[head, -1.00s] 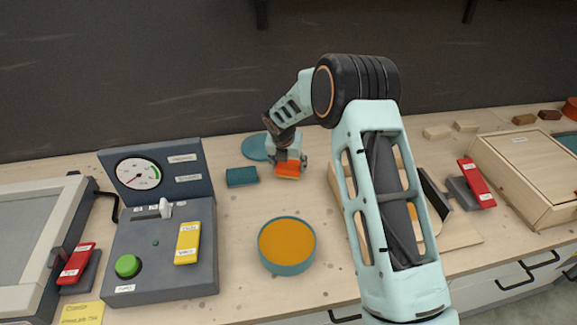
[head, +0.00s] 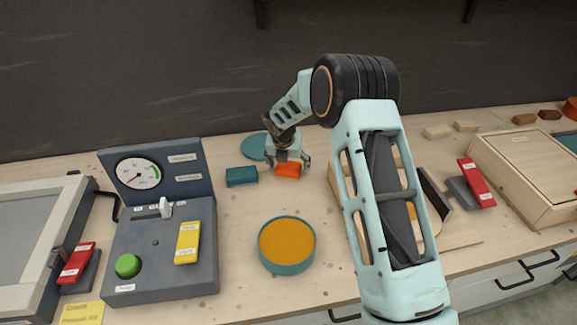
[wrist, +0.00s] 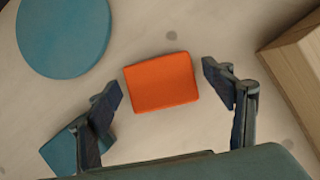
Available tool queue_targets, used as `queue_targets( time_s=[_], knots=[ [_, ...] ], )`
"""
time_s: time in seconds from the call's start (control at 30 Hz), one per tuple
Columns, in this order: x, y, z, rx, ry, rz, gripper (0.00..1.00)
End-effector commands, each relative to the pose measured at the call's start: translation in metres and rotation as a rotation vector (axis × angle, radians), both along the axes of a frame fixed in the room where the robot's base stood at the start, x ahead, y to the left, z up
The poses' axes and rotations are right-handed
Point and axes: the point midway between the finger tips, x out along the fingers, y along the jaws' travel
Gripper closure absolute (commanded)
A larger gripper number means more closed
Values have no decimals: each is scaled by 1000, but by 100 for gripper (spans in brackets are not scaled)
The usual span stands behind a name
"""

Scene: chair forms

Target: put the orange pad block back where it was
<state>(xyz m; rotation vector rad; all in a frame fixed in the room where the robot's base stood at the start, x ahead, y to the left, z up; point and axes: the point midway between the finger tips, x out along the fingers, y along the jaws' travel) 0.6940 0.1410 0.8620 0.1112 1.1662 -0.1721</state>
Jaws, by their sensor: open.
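The orange pad block (head: 287,171) lies on the wooden table, just right of a teal block. It also shows in the wrist view (wrist: 161,82), flat on the table between and a little beyond the fingertips. My gripper (head: 288,166) is over the block, pointing down. In the wrist view my gripper (wrist: 162,85) has its two fingers spread wide, with a gap on each side of the block, so it is open and holds nothing.
A teal disc (wrist: 64,36) and a teal block (head: 242,176) lie close by on the left. A round teal dish with an orange inside (head: 287,244) stands in front. A control box with a gauge (head: 160,250) stands left. A wooden box (wrist: 296,62) is close on the right.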

Motion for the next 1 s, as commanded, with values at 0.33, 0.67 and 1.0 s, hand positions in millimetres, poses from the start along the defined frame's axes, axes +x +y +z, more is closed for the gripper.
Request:
queue_targets(
  time_s=[0.33,0.67,1.0],
  knots=[
    [-23,5,58,1,-4,0,25],
    [-42,8,102,0,-1,0,25],
    [-45,9,108,0,0,0,25]
  ],
)
